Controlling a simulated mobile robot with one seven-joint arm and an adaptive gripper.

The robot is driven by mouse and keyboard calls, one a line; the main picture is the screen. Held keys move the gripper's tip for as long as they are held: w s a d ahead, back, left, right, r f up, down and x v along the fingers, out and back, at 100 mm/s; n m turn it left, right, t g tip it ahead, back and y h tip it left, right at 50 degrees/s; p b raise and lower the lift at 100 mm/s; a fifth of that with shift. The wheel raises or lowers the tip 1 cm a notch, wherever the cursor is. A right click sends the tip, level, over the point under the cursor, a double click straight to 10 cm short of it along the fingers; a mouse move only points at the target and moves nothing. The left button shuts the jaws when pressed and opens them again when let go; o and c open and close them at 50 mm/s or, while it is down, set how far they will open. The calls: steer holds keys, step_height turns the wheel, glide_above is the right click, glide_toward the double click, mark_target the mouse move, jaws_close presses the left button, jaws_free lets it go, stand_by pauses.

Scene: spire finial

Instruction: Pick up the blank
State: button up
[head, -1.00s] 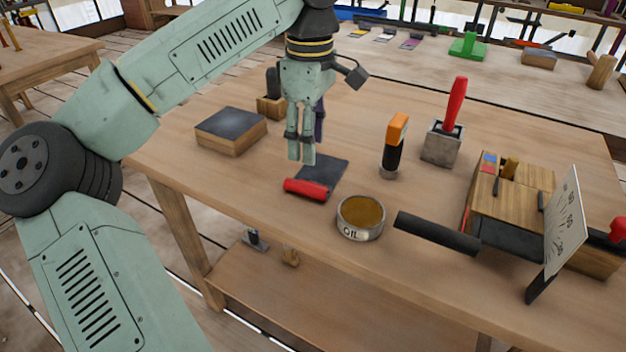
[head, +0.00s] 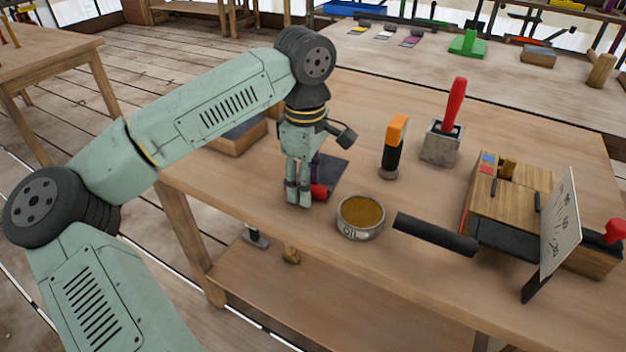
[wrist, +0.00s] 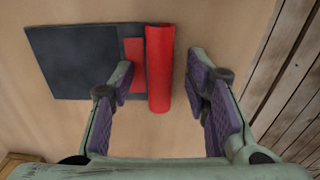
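A red cylinder (head: 320,190) lies on the wooden workbench beside a dark square pad (head: 331,172). It looks like the blank, though no label shows this. In the wrist view the whole red cylinder (wrist: 160,70) lies between the two finger lines, with a flat red patch (wrist: 134,66) on the pad to its left. My gripper (head: 298,200) is low over the bench, pointing down, and partly hides the cylinder in the head view. In the wrist view my gripper (wrist: 161,64) is open, with visible gaps on both sides of the cylinder. I see no contact.
An oil tin (head: 361,216) stands close to the right of my gripper. Behind it are an orange-and-black tool (head: 394,146) and a grey block (head: 441,144) holding a red handle. A dark bar (head: 436,235) juts from the wooden machine at right. A dark-topped block (head: 240,137) is partly behind my arm.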

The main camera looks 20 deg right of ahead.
jaws_close()
stand_by(0.3)
stand_by(0.3)
